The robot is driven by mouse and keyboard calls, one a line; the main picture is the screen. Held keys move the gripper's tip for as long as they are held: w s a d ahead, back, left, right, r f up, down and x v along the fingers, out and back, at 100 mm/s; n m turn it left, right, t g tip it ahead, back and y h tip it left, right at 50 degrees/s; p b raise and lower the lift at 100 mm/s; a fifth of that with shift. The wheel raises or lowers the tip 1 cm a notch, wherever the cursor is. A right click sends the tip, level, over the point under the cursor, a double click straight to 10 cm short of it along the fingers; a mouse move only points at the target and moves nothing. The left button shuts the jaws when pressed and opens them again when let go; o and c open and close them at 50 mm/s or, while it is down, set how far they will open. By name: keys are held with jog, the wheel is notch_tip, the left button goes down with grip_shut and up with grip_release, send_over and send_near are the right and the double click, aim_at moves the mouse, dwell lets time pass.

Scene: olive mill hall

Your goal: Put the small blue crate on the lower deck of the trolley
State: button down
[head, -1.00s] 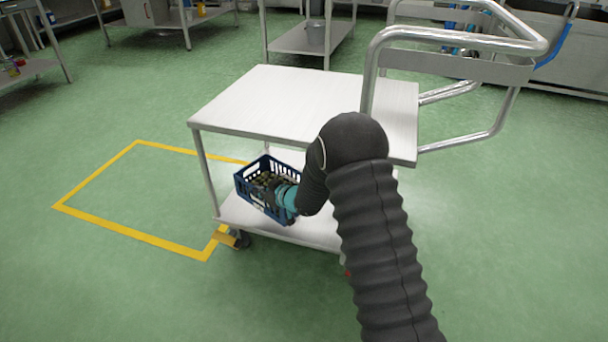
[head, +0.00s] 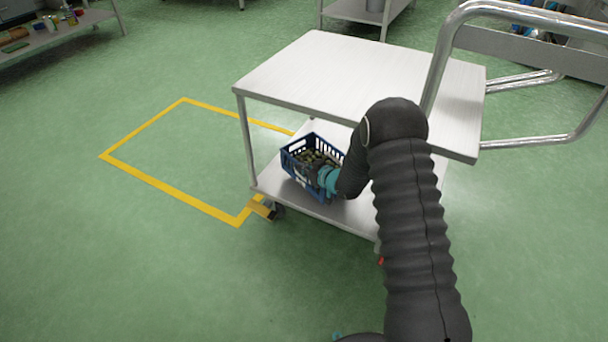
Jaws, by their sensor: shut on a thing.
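The small blue crate (head: 293,163) holds several dark olive-like pieces and is at the left front of the trolley's lower deck (head: 345,212). It looks upright and inside the deck's outline; I cannot tell whether its base touches the deck. My gripper (head: 318,179), dark with a teal part behind it, is shut on the crate's near side. The fingertips are small and partly hidden. The trolley's upper deck (head: 350,80) is bare metal and overhangs the crate and my gripper. My arm hides the right part of the lower deck.
A yellow floor outline (head: 170,190) lies left of the trolley, with empty green floor inside it. The trolley's thin front left post (head: 246,140) stands close to the crate. A bench (head: 60,35) with small items is at the far left.

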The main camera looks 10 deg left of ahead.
aim_at(304, 186)
jog(key=shift+a+f, duration=0.1)
jog(key=shift+f, duration=1.4)
jog(key=c, duration=1.3)
grip_release()
jog(key=shift+f, duration=0.1)
jog(key=v, duration=0.7)
jog(key=shift+s+d+r, duration=0.2)
jog(key=shift+r, duration=0.05)
